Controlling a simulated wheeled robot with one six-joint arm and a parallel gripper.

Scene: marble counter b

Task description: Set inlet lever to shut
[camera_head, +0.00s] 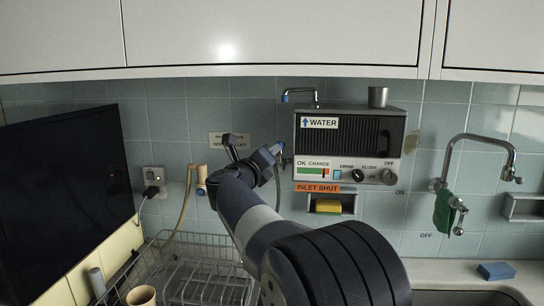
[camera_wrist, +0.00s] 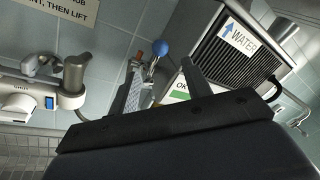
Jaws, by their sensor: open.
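The inlet lever shows in the wrist view as a blue ball (camera_wrist: 160,47) on a short metal stem, just left of the water unit (camera_wrist: 245,45). In the head view the water unit (camera_head: 350,135) hangs on the tiled wall, with an orange "INLET SHUT" label (camera_head: 317,187) under its front. My gripper (camera_wrist: 161,70) is open and empty, with a finger on each side of the view. The ball appears beyond the fingertips, between them; I cannot tell whether they touch it. In the head view my arm hides most of the lever.
A metal cup (camera_head: 378,97) stands on the unit. A dish rack (camera_head: 200,270) is below left, and a dark screen (camera_head: 65,195) stands at far left. A tap (camera_head: 480,140) with a green cloth (camera_head: 444,211) is at right. A blue sponge (camera_head: 496,270) lies on the counter.

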